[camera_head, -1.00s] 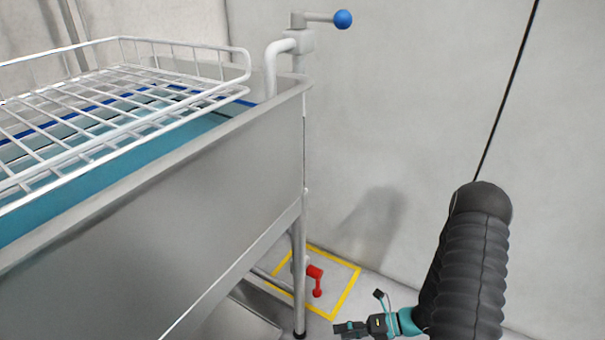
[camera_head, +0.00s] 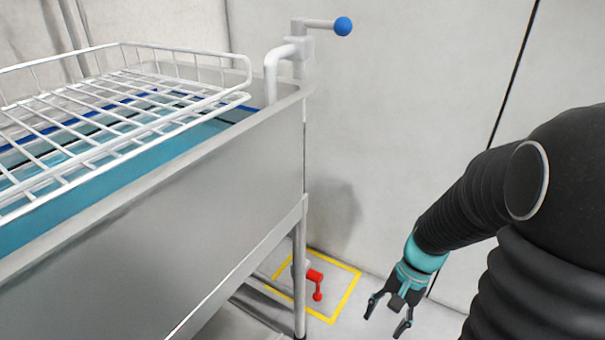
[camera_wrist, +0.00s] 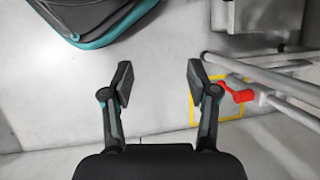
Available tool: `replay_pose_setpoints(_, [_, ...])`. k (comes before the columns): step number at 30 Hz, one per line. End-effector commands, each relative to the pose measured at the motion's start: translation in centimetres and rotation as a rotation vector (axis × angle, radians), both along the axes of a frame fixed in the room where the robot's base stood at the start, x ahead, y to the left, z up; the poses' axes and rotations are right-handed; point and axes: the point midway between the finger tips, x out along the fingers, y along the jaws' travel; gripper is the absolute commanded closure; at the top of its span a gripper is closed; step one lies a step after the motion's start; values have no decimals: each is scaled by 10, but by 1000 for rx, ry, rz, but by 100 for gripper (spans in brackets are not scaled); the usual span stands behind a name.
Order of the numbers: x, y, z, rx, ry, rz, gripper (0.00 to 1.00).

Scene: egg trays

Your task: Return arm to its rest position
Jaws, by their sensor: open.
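My gripper (camera_head: 388,316) is at the lower right of the head view, to the right of the metal tank and in front of the pale wall. Its two fingers are spread and point downward, with nothing between them. In the wrist view my gripper (camera_wrist: 158,82) is also open and empty above the grey floor. My black arm comes in from the right edge of the head view.
A metal tank (camera_head: 235,180) holding teal liquid stands at left, with a white wire basket (camera_head: 205,80) over it. A blue-knobbed tap (camera_head: 343,26) rises at its corner. A red-handled valve (camera_head: 317,284) sits low by a yellow floor outline (camera_head: 345,300).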

Motion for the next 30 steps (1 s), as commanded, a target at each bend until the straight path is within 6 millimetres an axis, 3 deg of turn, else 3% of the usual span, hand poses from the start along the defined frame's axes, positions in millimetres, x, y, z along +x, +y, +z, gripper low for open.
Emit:
replay_pose_setpoints(12, [-20, -10, 92, -226, -348, 377, 41])
replay_pose_setpoints(24, [-50, 5, 173, -366, -657, 488, 41])
replay_pose_setpoints(30, [-59, 13, 198, -384, -763, 506, 41])
